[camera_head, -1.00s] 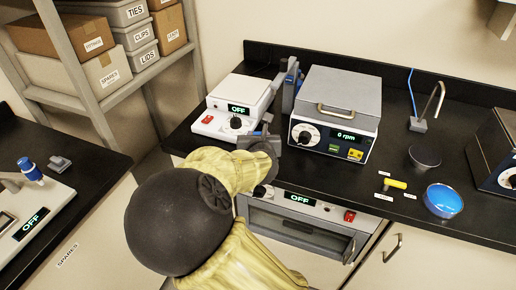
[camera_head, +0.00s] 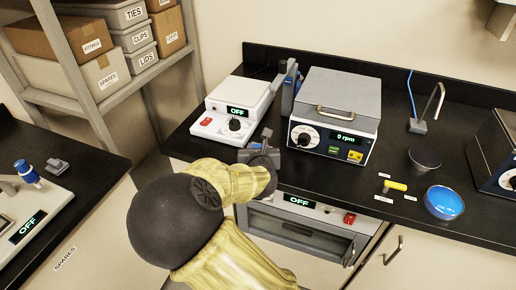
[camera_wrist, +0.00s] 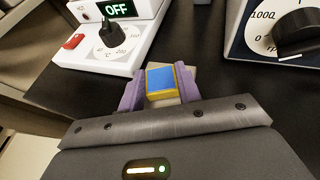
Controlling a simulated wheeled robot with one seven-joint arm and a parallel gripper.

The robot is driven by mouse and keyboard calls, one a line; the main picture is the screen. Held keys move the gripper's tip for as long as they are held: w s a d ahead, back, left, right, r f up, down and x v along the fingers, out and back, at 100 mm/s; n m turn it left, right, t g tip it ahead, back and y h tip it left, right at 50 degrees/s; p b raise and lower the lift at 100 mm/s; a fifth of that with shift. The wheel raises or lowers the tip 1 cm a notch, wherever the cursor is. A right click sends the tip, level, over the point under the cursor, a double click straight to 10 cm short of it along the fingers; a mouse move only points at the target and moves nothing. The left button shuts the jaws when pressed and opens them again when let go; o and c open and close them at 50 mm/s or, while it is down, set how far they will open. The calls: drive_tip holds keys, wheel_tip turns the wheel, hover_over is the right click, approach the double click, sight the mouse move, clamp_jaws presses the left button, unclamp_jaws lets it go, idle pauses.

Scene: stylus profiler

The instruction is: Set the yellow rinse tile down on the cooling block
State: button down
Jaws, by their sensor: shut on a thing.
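My gripper (camera_wrist: 160,92) has purple-grey fingers, shut on a small yellow tile (camera_wrist: 151,97) with a blue top face. A pale beige-grey piece (camera_wrist: 187,84) shows just behind and beneath the tile, between the fingers. I cannot tell whether this is the cooling block or whether the tile touches it. In the head view my gripper (camera_head: 265,138) is over the counter's front part, in front of the white hotplate and left of the centrifuge-like box. The tile is not distinguishable there, and no cooling block can be clearly picked out.
The white hotplate (camera_head: 222,128) reads OFF. The grey-lidded box (camera_head: 345,95) reads 0 rpm. A yellow-handled item (camera_head: 397,185), a blue dish (camera_head: 443,202) and a dark round dish (camera_head: 425,158) stand to the right. The black counter (camera_head: 320,175) is bare in front of the box.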

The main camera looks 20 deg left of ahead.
drive_tip(key=c, duration=1)
unclamp_jaws()
drive_tip(key=shift+f, duration=0.1)
drive_tip(key=shift+s+d+r, duration=0.15)
drive_tip(key=shift+s+r, duration=0.25)
drive_tip(key=shift+s, duration=0.1)
drive_tip(key=p+v, duration=0.1)
drive_tip(key=v, duration=0.9)
drive_tip(key=shift+s+d, duration=0.15)
drive_tip(key=shift+s, duration=0.15)
drive_tip(key=shift+s+r, duration=0.1)
